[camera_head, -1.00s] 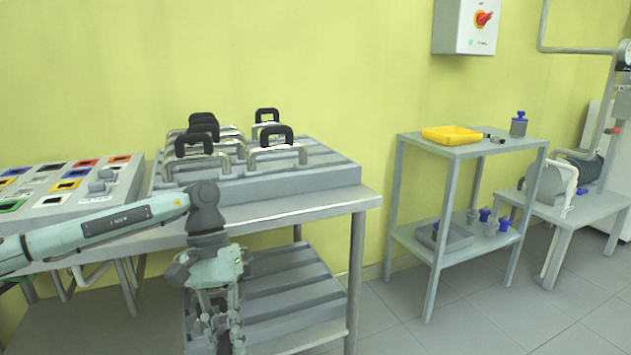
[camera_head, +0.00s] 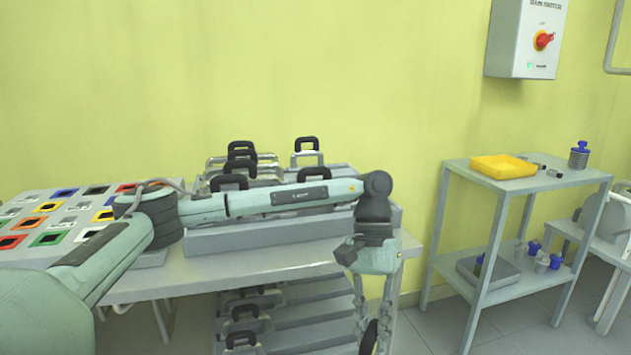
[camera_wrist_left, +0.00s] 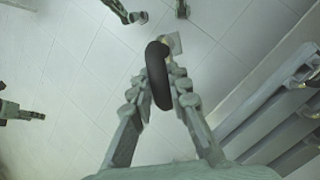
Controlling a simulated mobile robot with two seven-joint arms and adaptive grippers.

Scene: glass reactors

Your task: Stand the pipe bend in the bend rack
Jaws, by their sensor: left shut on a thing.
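My left gripper (camera_head: 374,328) hangs pointing down beside the right end of the table, with its lower part near the picture's bottom edge. In the left wrist view its fingers (camera_wrist_left: 160,85) are shut on a pipe bend with a thick black grip (camera_wrist_left: 158,76); a pale metal end shows beyond the grip. In the head view the bend's black part (camera_head: 370,338) shows between the fingers; the rest is hidden. A grey grooved rack (camera_head: 240,238) on the table holds several metal bends with black grips (camera_head: 306,146).
The lower shelf holds another grooved rack (camera_head: 310,318) with black-gripped bends. A tray of coloured square sockets (camera_head: 60,215) is at the left. A shelf stand (camera_head: 470,230) with a yellow tray (camera_head: 503,167) stands to the right; open floor lies between it and the table.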

